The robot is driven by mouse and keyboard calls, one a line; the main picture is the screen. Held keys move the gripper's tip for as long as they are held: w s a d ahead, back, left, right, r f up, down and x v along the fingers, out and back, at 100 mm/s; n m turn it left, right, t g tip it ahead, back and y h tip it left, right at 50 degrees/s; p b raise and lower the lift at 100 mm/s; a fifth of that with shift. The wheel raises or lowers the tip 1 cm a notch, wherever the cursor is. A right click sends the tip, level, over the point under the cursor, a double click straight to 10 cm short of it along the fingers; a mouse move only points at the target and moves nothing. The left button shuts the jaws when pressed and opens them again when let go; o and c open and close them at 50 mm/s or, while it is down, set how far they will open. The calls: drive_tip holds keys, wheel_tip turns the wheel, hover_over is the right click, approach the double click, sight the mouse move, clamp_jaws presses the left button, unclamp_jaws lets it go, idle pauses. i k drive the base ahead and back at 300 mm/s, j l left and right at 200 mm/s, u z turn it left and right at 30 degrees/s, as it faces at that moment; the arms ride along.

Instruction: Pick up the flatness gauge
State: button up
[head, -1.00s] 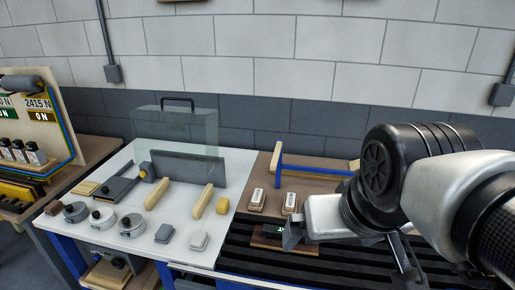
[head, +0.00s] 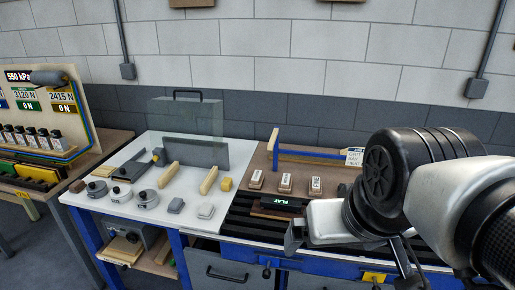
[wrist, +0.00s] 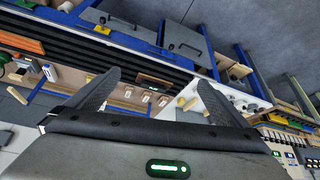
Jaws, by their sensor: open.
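The flatness gauge (head: 268,211) is a small dark brown block with a lit display reading FLAT. It lies on the black slatted bed (head: 240,225), just beyond and left of my gripper (head: 350,252) in the head view. My gripper is open and empty. In the wrist view the gauge (wrist: 153,79) shows between the two spread fingers of my gripper (wrist: 159,80), some distance away and not touched. In the head view my arm covers the right part of the bed.
Several labelled small blocks (head: 286,184) stand on the brown board behind the gauge, before a blue-and-wood frame (head: 310,154). Left is a white table (head: 120,214) with round gauges, wooden bars and a clear-covered box (head: 190,118). A panel with lit readouts (head: 50,100) stands far left.

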sight(276, 204)
drive_tip(key=z, duration=1.7)
drive_tip(key=u, duration=1.7)
drive_tip(key=i+j+z, duration=0.5)
drive_tip(key=i+j, duration=0.35)
drive_tip(key=j, duration=0.1)
